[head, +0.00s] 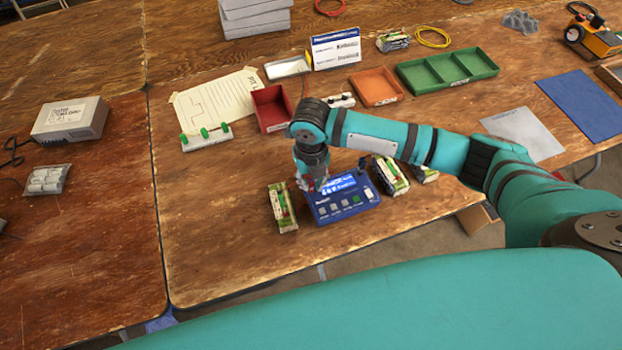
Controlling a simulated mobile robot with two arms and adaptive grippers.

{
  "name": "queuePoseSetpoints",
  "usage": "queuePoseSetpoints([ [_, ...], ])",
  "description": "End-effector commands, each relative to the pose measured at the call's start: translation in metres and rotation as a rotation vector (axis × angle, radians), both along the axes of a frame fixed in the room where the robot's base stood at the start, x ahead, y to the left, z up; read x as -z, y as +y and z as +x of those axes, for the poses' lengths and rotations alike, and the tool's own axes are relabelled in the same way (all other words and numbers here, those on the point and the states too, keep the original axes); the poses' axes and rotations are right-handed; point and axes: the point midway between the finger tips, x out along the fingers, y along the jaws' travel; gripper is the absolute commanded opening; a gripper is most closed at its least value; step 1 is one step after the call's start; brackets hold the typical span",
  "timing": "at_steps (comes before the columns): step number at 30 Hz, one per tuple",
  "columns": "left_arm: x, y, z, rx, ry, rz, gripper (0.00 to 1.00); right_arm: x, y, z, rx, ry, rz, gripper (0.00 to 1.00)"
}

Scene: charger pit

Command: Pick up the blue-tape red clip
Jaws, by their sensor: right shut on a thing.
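My right gripper (312,182) reaches down from the teal arm at the back left edge of the blue charger (345,200). It is shut on a small red clip, which is mostly hidden by the fingers; only a trace of red shows there. I cannot make out any blue tape on it. The charger lies on the wooden table with its buttons and small display facing up. A white and green battery (283,208) stands just left of the charger. Another battery (390,176) stands to its right, partly behind my arm. My left gripper is not in view.
A red tray (271,108), an orange tray (377,87) and a green divided tray (448,70) stand behind my arm. A paper sheet (217,101) and a white strip with green knobs (207,138) lie back left. The table front left is clear.

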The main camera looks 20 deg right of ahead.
Motion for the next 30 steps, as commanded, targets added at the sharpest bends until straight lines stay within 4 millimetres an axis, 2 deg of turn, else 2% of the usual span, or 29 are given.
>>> queuePoseSetpoints([
  [7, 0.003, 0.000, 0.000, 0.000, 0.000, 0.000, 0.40, -0.009, 0.000, 0.001, -0.001, -0.002, 0.000, 0.00],
  [14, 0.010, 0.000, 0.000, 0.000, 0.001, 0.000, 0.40, -0.036, 0.001, -0.001, -0.002, -0.002, 0.001, 0.00],
  [27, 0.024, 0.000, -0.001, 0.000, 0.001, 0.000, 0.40, -0.044, 0.039, -0.106, -0.006, 0.000, 0.003, 0.00],
  [30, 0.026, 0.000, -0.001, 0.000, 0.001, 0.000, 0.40, -0.046, 0.046, -0.124, -0.004, 0.000, 0.003, 0.00],
])
